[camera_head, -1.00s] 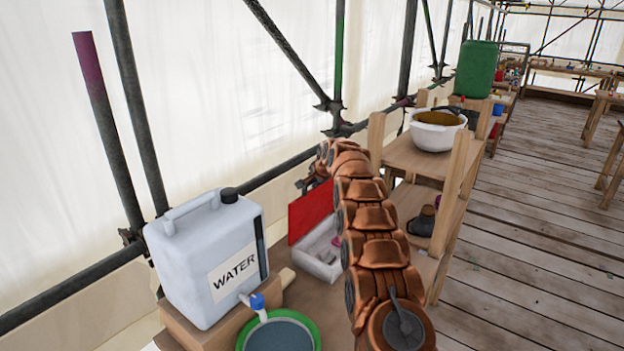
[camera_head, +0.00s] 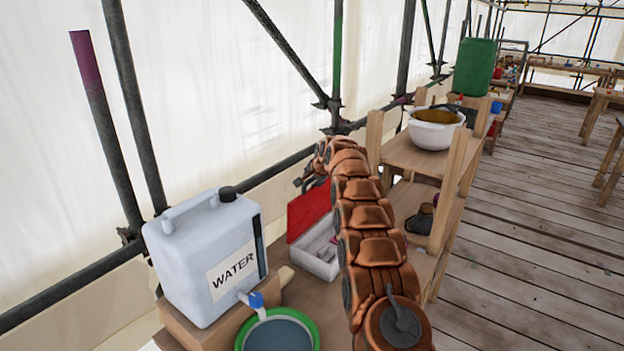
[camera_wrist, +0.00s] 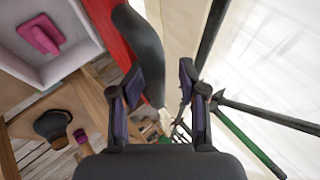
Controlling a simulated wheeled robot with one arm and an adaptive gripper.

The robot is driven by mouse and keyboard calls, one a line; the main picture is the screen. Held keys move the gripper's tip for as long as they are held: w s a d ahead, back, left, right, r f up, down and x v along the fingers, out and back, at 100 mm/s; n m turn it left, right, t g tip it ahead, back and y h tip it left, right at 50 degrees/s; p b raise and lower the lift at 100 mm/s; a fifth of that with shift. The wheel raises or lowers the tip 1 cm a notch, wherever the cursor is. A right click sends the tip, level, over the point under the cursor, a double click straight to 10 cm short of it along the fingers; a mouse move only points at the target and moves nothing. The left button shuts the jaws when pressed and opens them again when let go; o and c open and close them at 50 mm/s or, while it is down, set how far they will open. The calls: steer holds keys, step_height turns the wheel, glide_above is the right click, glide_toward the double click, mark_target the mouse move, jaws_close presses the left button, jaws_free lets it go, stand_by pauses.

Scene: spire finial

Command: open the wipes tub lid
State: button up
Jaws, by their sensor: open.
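The wipes tub (camera_head: 322,266) is a white open box left of my arm in the head view. Its red lid (camera_head: 309,212) stands raised at the tub's back edge. In the wrist view the tub (camera_wrist: 62,62) is at the upper left with a pink object (camera_wrist: 42,35) inside, and the red lid (camera_wrist: 108,32) stands beside it. My gripper (camera_wrist: 162,80) is open, its two fingers apart with nothing held. A dark grey curved bar (camera_wrist: 143,45) lies along the lid's edge near the left finger; contact cannot be told.
A white water container (camera_head: 208,255) stands at the left, above a green-rimmed basin (camera_head: 278,333). A wooden shelf (camera_head: 408,155) with a white pot (camera_head: 436,130) stands right of my arm. Scaffold poles (camera_head: 337,70) and sheeting are behind. The plank floor at right is open.

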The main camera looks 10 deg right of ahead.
steer(key=shift+s+r, duration=0.1)
steer(key=shift+s, duration=0.05)
steer(key=shift+s+r, duration=0.3)
steer(key=shift+r, duration=0.3)
steer(key=v, duration=1)
steer(key=shift+s, duration=0.25)
